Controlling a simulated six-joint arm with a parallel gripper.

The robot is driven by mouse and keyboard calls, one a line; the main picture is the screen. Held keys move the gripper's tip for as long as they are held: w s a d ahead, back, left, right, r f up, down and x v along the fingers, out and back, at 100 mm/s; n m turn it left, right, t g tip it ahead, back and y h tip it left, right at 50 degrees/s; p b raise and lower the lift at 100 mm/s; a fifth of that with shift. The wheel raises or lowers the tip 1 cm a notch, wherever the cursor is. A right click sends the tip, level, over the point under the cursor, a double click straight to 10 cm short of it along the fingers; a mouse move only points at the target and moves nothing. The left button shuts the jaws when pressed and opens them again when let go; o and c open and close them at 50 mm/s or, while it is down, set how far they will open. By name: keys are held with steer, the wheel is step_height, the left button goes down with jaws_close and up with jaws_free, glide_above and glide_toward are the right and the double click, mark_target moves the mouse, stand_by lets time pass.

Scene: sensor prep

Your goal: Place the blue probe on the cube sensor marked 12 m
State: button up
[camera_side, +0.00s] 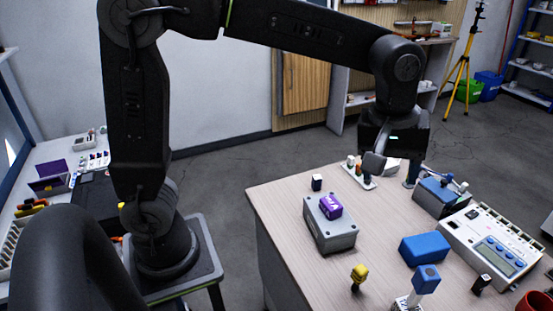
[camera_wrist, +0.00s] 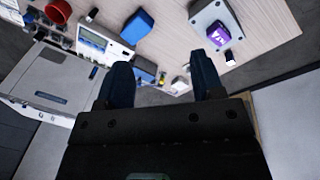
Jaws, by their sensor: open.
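In the side view, a blue cube-shaped piece (camera_side: 427,279) stands at the front edge of the table, above a white base (camera_side: 405,303) with dark lettering. I cannot tell whether this piece is the probe. The base is cut off by the picture edge and its marking is not fully readable. A purple cube (camera_side: 330,206) with white lettering sits on a grey box (camera_side: 338,237); it also shows in the wrist view (camera_wrist: 218,36). My gripper (camera_side: 393,168) is above the table's far side, pointing down. In the wrist view its fingers (camera_wrist: 162,82) are apart with nothing held between them.
A plain blue block (camera_side: 423,248) lies right of the grey box. A blue-topped box (camera_side: 440,195) and a white instrument (camera_side: 491,245) stand at the right. A small white rack (camera_side: 359,174) is near my gripper. A yellow piece (camera_side: 358,275) stands near the front. The left front tabletop is clear.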

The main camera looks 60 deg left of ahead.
steer(key=s+a+f+m+t, duration=0.1)
steer(key=s+a+m+t, duration=0.2)
steer(key=s+a+m, duration=0.5)
steer(key=s+a, duration=0.4)
steer(key=s, duration=0.4)
steer(key=shift+s+a+f+m+t+y, duration=0.25)
steer(key=shift+a+f+m+t+y, duration=0.05)
steer(key=shift+f+m+t, duration=0.1)
